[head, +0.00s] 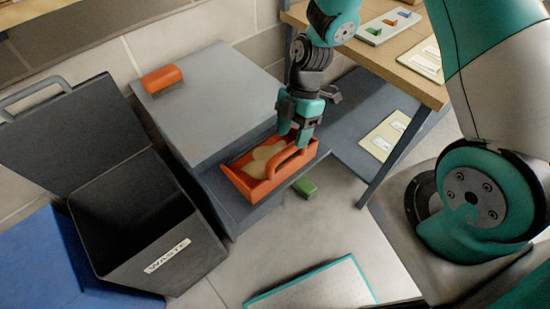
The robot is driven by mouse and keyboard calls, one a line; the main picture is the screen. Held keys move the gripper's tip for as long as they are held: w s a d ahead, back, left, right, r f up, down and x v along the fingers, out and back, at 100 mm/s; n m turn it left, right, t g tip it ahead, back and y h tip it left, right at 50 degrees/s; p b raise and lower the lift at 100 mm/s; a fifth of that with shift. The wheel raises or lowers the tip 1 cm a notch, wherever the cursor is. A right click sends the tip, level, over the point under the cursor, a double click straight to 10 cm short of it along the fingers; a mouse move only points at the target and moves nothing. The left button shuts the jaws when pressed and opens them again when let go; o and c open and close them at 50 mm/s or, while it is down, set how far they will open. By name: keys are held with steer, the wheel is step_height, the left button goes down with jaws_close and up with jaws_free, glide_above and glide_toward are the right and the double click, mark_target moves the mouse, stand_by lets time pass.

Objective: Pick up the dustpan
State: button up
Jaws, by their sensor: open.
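The orange dustpan (237,176) sits on a low dark shelf at the front of a grey cabinet. Light tan matter (262,160) lies inside it. Its raised orange loop handle (290,163) is at its right side. My gripper (297,138) is open, pointing down over the back right part of the dustpan, close to the handle. The fingers overlap the handle's upper end in the head view, and I cannot tell whether they touch it.
A black bin (200,263) labelled WASTE stands open at left. A green block (305,187) lies on the floor below the dustpan. A wooden table (400,75) stands at right. Open floor (270,245) lies in front.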

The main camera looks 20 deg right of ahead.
mark_target(289, 147)
steer(key=shift+p+x, duration=0.85)
steer(key=shift+x, duration=1.8)
steer(key=shift+a, duration=0.1)
jaws_close()
